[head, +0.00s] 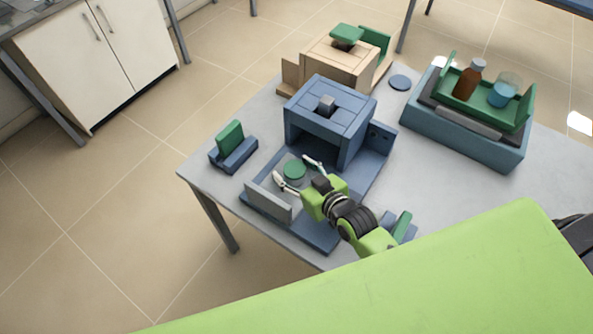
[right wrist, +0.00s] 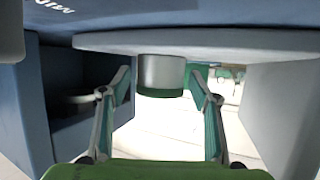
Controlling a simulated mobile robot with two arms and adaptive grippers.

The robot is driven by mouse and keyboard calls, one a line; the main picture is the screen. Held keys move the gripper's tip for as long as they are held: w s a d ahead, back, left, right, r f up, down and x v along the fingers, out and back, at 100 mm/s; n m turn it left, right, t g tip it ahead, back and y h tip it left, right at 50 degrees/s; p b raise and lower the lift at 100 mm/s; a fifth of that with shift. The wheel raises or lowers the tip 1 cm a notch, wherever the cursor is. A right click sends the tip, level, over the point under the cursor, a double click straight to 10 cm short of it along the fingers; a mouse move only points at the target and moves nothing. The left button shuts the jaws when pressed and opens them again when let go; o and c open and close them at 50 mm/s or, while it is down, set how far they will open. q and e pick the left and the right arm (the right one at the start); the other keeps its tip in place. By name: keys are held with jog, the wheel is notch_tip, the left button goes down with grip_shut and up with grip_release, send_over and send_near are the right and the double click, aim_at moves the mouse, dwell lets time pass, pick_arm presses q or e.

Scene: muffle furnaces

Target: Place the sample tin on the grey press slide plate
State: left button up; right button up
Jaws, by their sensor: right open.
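The sample tin (head: 294,169), with a green top and a silver side, stands in front of the open blue furnace (head: 318,122). In the right wrist view, which looks upside down, the tin (right wrist: 161,73) touches a flat grey plate (right wrist: 215,42), seemingly the press slide plate. My right gripper (head: 295,171) is open, with one finger on each side of the tin. Both fingertips look apart from it in the wrist view (right wrist: 160,82). My left gripper is not in view.
A grey upright panel (head: 268,201) stands at the blue base's front left. A blue block with a green piece (head: 231,145) lies left. A tan furnace (head: 338,62) and a blue disc (head: 400,82) are behind. A blue crate (head: 465,137) with a brown bottle (head: 468,80) stands right.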

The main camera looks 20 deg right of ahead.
jog(key=b+v, duration=0.1)
jog(key=v, duration=1.1)
jog(key=shift+r, duration=0.2)
jog(key=shift+w, duration=0.1)
